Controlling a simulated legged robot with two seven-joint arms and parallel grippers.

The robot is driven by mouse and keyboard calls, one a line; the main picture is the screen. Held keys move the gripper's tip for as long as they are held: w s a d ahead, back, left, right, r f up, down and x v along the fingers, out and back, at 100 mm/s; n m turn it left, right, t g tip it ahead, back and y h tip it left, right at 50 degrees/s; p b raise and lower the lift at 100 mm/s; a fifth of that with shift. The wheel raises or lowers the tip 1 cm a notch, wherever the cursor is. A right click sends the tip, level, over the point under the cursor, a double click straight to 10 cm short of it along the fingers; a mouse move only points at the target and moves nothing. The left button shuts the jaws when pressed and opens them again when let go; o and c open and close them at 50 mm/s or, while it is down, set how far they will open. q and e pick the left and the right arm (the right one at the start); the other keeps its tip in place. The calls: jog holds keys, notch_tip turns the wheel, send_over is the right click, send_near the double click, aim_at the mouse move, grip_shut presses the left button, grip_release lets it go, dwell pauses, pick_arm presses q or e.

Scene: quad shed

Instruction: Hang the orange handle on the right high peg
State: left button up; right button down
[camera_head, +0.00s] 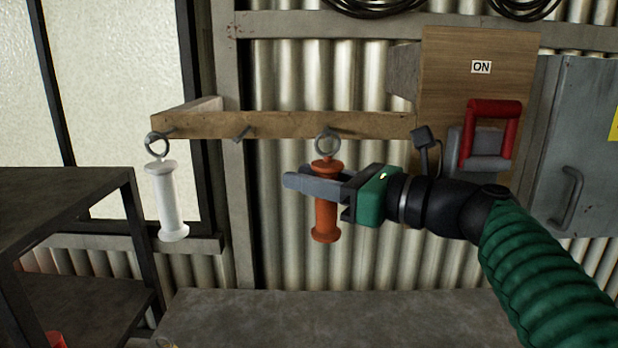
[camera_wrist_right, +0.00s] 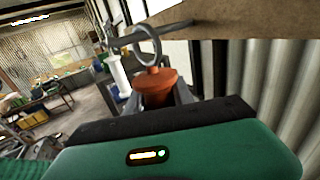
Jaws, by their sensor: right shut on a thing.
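The orange handle (camera_head: 325,222) hangs upright in my right gripper (camera_head: 312,183), which is shut around its upper body. Its grey ring (camera_head: 328,143) is at the right part of the wooden peg rail (camera_head: 290,124), in front of the rail face. A middle peg (camera_head: 243,133) is bare. My left gripper is not in view.
A white handle (camera_head: 167,200) hangs by its ring at the rail's left end. A wooden board with an ON label (camera_head: 481,67) and a red lever (camera_head: 492,130) is at the right, beside a grey cabinet (camera_head: 580,150). A dark shelf (camera_head: 75,185) stands at left; a grey bench top (camera_head: 330,315) lies below.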

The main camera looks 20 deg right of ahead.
jog(key=c, duration=1)
grip_release()
jog(key=b+v, duration=0.5)
jog(key=v, duration=1.2)
jog(key=shift+w, duration=0.1)
